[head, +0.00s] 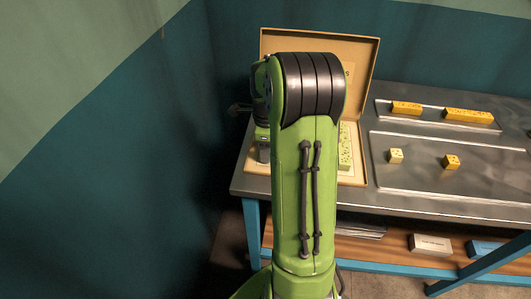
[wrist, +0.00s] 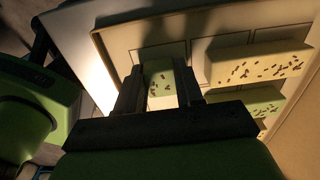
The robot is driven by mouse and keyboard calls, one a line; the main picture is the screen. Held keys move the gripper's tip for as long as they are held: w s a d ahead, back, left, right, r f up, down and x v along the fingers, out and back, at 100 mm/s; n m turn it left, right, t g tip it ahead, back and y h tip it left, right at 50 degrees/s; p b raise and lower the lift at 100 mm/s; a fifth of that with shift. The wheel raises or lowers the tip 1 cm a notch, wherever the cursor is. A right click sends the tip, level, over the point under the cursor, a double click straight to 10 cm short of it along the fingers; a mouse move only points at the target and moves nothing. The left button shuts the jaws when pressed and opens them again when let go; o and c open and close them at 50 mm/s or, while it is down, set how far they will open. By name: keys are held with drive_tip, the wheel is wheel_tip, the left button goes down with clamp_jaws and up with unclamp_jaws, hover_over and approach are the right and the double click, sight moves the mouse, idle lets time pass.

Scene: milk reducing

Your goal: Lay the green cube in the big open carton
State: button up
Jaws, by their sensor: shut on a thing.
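In the wrist view my gripper (wrist: 160,95) is shut on a small pale green cube (wrist: 161,80) with dark specks, held between its two dark fingers. The cube is over or in the big open carton (wrist: 110,32), by an outlined section of its floor; I cannot tell whether it touches the floor. In the head view the carton (head: 318,33) lies on the table with its lid raised at the back. My green arm covers most of it, and hides the cube and fingertips there.
One block (head: 345,147) shows past my arm. At right, one metal tray (head: 470,128) holds yellow blocks (head: 467,115); another (head: 450,182) holds two small cubes (head: 396,156). A teal wall stands at left.

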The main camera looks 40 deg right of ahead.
drive_tip(key=shift+f, duration=0.2)
drive_tip(key=o, duration=1)
wheel_tip(320, 180, up, 12)
drive_tip(key=p, duration=0.4)
drive_tip(key=s+a+r+n+t+h, duration=0.1)
drive_tip(key=s+a+r+n, duration=0.15)
drive_tip(key=a+n, duration=0.4)
drive_tip(key=s+a+r+n+t, duration=0.1)
drive_tip(key=s+a+r+n, duration=0.1)
drive_tip(key=a+r+n, duration=0.35)
drive_tip(key=s+a+n+t, duration=0.1)
drive_tip(key=s+a+n, duration=0.2)
drive_tip(key=n, duration=0.2)
drive_tip(key=s+a+f+n+t, duration=0.1)
drive_tip(key=s+a+n, duration=0.3)
drive_tip(key=n, duration=0.2)
drive_tip(key=s+a+f+n+t+y, duration=0.1)
drive_tip(key=s+a+n, duration=0.3)
drive_tip(key=n, duration=0.1)
drive_tip(key=shift+f+t, duration=0.25)
drive_tip(key=shift+t, duration=0.05)
